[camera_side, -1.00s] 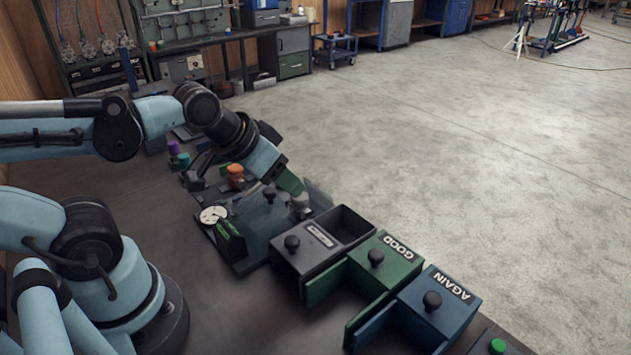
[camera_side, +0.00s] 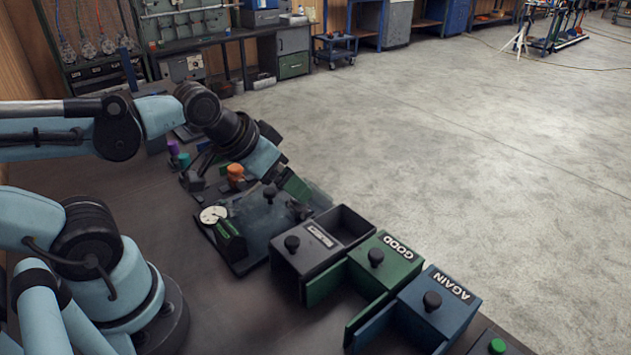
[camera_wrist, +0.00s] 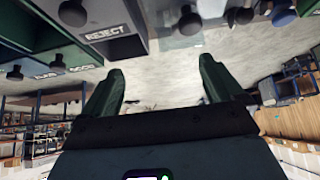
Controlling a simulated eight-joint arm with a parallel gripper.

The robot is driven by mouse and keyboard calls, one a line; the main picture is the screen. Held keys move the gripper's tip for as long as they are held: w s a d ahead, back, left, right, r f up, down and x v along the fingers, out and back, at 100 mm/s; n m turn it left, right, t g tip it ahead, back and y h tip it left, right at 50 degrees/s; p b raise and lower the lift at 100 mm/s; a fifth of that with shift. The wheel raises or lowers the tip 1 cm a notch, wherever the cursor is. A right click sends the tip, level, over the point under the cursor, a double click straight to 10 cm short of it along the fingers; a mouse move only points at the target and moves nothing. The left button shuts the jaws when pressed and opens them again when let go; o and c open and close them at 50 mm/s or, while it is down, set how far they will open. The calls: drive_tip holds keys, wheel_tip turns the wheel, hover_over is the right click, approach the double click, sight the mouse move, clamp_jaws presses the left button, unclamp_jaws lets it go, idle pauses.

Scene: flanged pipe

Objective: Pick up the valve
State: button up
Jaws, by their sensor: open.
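My gripper (camera_side: 297,188) reaches down toward the far side of the work fixture in the side view. In the wrist view its two green fingers (camera_wrist: 160,75) stand wide apart with nothing between them. A dark round-topped knob (camera_wrist: 188,20) lies ahead of the fingers there, on a pale, see-through plate. A dark knob (camera_side: 270,193) also shows beside the gripper in the side view. I cannot tell for sure which piece is the valve; the area just below the fingers is small and partly hidden by the gripper.
The open-topped black reject box (camera_side: 318,246) is close to the gripper's right. The green GOOD box (camera_side: 384,260) and blue AGAIN box (camera_side: 440,298) follow. An orange knob (camera_side: 235,172) and a pale round dial (camera_side: 212,214) are on the fixture. Bare table lies in front.

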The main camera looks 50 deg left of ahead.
drive_tip(key=shift+w+a+r+g, duration=0.25)
drive_tip(key=shift+w+r+g, duration=0.15)
drive_tip(key=shift+g, duration=0.1)
drive_tip(key=w+a+r+m+g, duration=0.1)
drive_tip(key=w+a+m+g, duration=0.15)
drive_tip(key=w+g, duration=0.2)
drive_tip(key=g, duration=0.2)
hover_over(300, 205)
drive_tip(key=a, duration=0.2)
wheel_tip(300, 205, down, 7)
drive_tip(key=shift+w+d+r, duration=0.15)
drive_tip(key=shift+w+f, duration=0.15)
drive_tip(key=shift+f, duration=1.2)
drive_tip(key=shift+w+f, duration=0.1)
drive_tip(key=shift+f, duration=1.25)
drive_tip(key=c, duration=1.3)
